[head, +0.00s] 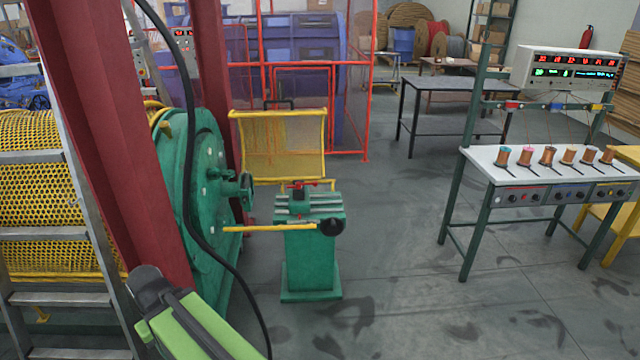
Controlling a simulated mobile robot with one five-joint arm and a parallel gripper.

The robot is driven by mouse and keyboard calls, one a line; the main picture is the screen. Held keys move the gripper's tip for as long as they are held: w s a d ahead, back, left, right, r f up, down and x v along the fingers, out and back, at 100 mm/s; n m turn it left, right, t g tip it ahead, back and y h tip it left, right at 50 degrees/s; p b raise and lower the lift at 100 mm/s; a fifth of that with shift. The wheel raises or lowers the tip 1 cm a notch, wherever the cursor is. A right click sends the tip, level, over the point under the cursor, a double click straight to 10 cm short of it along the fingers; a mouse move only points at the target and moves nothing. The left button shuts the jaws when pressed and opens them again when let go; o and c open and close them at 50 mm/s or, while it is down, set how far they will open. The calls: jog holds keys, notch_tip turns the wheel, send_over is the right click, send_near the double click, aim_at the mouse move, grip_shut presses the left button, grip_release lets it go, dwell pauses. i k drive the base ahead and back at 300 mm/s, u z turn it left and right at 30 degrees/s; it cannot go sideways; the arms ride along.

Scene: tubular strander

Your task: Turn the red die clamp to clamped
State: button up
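A green pedestal (313,262) stands on the floor near the middle of the view, with grey bars across its top. A small red part (298,185), which looks like the red die clamp, sits on top at the back of the pedestal. It is too small to tell whether it stands clamped or open. A black round knob or wheel (332,226) is on the pedestal's front right. A lime-green and black link of what looks like my arm rises at the lower left, apart from the pedestal. My gripper's fingers do not show.
A large green wheel (205,210) and a red column (105,130) stand left, with a ladder (45,235) and a black cable in front. A yellow mesh guard (283,150) is behind the pedestal. A white-topped bench (480,160) with spools stands right. Floor between is clear.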

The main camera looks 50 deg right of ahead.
aim_at(298, 185)
jog(key=z, duration=1.3)
jog(key=i, duration=1.55)
jog(key=z, duration=0.25)
